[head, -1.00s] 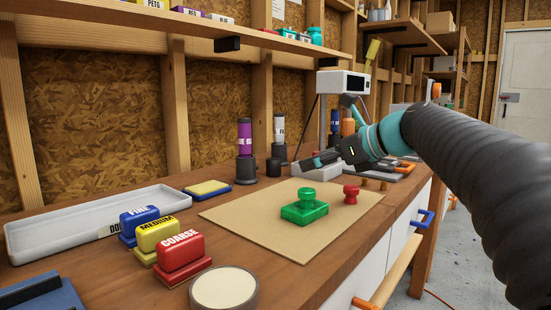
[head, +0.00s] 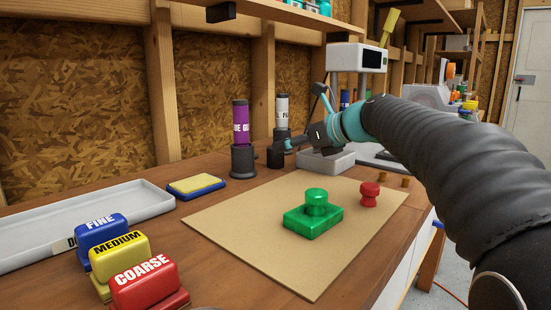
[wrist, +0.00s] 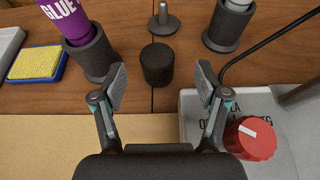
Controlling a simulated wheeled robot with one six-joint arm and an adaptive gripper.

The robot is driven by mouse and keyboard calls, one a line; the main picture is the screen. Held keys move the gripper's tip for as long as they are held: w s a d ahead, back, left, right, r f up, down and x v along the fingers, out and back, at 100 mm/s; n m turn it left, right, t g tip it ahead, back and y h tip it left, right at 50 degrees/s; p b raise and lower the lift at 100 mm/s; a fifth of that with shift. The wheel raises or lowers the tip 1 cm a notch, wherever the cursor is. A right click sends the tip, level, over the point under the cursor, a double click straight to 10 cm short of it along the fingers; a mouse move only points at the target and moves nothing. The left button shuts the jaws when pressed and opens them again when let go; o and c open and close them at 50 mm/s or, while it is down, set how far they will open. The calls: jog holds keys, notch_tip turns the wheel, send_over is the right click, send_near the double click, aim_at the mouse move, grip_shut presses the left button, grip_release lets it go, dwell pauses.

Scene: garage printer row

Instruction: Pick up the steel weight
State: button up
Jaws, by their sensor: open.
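A short, dark grey cylinder (head: 275,157) stands on the wooden bench, just right of the purple glue stick's holder; it looks most like the steel weight. In the wrist view the cylinder (wrist: 157,65) stands upright, beyond and roughly midway between my fingertips. My gripper (wrist: 161,84) is open and empty, its two fingers spread apart and not touching the cylinder. In the head view my gripper (head: 291,145) is close to the cylinder's right side. A small grey stemmed piece with a disc base (wrist: 163,20) stands behind the cylinder; I cannot tell what it is.
The purple glue stick (head: 241,122) in its dark holder is close on the left. Another dark holder (wrist: 229,25) is at the right. A grey scale (head: 326,160) with a red knob (wrist: 250,138) is nearby. A tan mat (head: 240,222) bears green and red pieces.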

aim_at(275, 157)
jog(key=shift+x, duration=2.7)
jog(key=shift+s, duration=0.15)
grip_shut()
